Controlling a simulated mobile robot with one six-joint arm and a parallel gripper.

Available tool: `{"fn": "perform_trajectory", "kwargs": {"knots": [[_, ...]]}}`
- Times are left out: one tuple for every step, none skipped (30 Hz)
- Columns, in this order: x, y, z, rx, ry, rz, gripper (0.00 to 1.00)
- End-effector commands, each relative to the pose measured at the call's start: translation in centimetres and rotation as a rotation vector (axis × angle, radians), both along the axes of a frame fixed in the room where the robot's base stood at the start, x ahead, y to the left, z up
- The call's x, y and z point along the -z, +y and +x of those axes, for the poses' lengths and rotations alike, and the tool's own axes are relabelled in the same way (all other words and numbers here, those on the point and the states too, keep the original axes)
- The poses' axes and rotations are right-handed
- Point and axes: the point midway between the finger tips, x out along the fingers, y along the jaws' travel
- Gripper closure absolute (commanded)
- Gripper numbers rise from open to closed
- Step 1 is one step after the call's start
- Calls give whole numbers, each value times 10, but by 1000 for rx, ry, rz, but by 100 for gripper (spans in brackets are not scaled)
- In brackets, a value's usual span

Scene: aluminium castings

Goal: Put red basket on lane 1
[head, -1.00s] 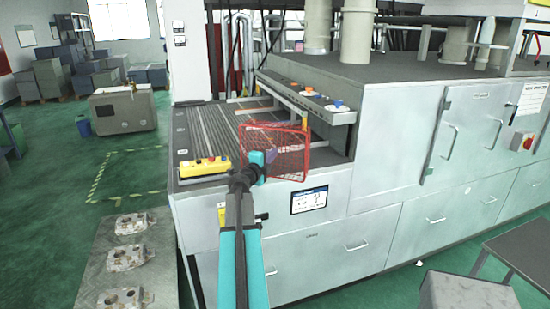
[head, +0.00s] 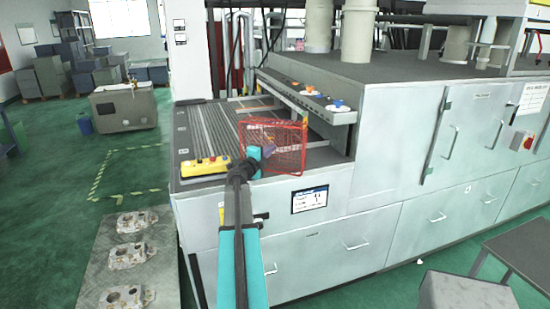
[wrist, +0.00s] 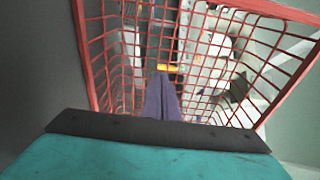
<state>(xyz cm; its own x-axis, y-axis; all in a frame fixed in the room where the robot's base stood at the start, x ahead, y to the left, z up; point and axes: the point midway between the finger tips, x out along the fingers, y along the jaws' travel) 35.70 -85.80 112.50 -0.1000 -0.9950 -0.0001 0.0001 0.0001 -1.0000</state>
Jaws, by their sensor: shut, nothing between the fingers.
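The red basket (head: 288,160), an open wire mesh, shows at the near end of the lane surface in the head view. In the wrist view the basket's rim and mesh (wrist: 88,45) surround my gripper (wrist: 160,90). Its dark purple fingers are shut together with nothing between them. In the head view my gripper (head: 268,150) is partly hidden by the basket's mesh. I cannot tell whether the basket rests on the surface or hangs on the fingers. The grooved lanes (head: 212,130) run away from me, left of the basket; no lane number is readable.
A yellow control box (head: 205,166) with buttons sits on the near left edge of the lanes. A shelf (head: 318,112) with small coloured items overhangs on the right. A grey cabinet (head: 400,160) stands right. Castings (head: 130,258) lie on a lower left bench.

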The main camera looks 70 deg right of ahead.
Motion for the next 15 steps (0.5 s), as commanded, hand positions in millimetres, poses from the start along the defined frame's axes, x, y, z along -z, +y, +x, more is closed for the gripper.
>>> {"fn": "perform_trajectory", "kwargs": {"knots": [[0, 1, 0, 0, 0, 0, 100], [0, 1, -1, 0, 0, 0, 100], [0, 2, -1, 0, 0, 0, 100], [0, 3, -1, -1, 0, 0, 100], [0, 4, -2, -1, 0, 0, 100], [-1, 6, -2, -1, 0, 0, 100], [-1, 8, -3, -2, 0, 0, 100], [-1, 9, -4, -1, 0, 0, 100], [-1, 12, -5, -1, 1, 0, 100], [-1, 14, -6, -1, 1, 0, 100], [-1, 16, -7, -2, 0, 0, 100], [-1, 19, -9, -2, 0, 0, 100], [-1, 21, -10, -2, 0, 0, 100], [-1, 24, -11, -2, 0, 0, 100], [-1, 27, -13, -3, 0, 0, 100]]}}
